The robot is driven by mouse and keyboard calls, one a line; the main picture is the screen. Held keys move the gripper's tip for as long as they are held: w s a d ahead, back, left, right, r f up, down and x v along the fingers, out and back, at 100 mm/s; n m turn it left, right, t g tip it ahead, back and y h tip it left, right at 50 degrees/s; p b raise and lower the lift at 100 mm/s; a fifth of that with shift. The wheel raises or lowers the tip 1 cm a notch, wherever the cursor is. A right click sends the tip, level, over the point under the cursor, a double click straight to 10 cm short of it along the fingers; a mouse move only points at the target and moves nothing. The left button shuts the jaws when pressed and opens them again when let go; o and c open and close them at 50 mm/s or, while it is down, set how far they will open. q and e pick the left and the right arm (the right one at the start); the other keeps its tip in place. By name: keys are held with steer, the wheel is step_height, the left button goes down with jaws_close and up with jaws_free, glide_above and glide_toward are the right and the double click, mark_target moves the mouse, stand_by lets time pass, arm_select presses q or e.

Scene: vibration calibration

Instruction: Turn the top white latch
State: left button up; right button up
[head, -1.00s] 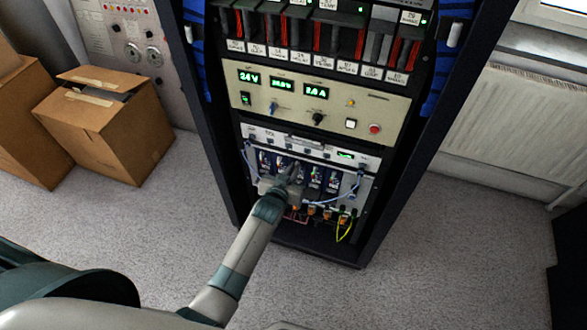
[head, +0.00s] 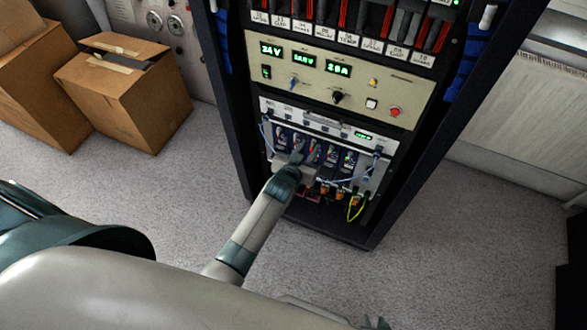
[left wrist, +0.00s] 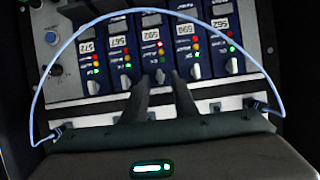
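The left wrist view shows a row of dark blue modules (left wrist: 157,37) upside down, with small lamps and number labels. White latches sit at their upper ends, low in this picture. The middle module's white latch (left wrist: 161,79) lies between the tips of my left gripper (left wrist: 160,83). Its two dark fingers are apart, with nothing visibly clamped; contact with the latch cannot be told. In the head view my left gripper (head: 298,162) is at the modules in the lower rack panel and hides part of them. A small part of my right gripper (head: 378,323) seems to show at the bottom edge.
A light blue cable (left wrist: 150,14) arches across the modules around my fingers. Above the modules is a beige panel (head: 310,85) with green displays, knobs and buttons. Yellow-green wires (head: 355,207) hang below. Cardboard boxes (head: 125,95) stand left of the rack. Grey floor lies open around it.

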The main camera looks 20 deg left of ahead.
arm_select(q)
steer(key=v, duration=1.6)
steer(key=s+f+g, duration=0.2)
steer(key=s+f, duration=0.5)
steer(key=f, duration=0.4)
steer(key=s+f+m+g, duration=0.1)
steer(key=s+f+g, duration=0.2)
steer(key=s+f, duration=0.4)
steer(key=s+f+g+h, duration=0.1)
steer(key=s+f+g, duration=0.2)
steer(key=s+f, duration=0.5)
step_height(320, 180, down, 8)
steer(key=shift+d+f+m, duration=0.1)
steer(key=shift+d+m, duration=0.15)
steer(key=shift+m, duration=0.15)
steer(key=shift+s, duration=0.1)
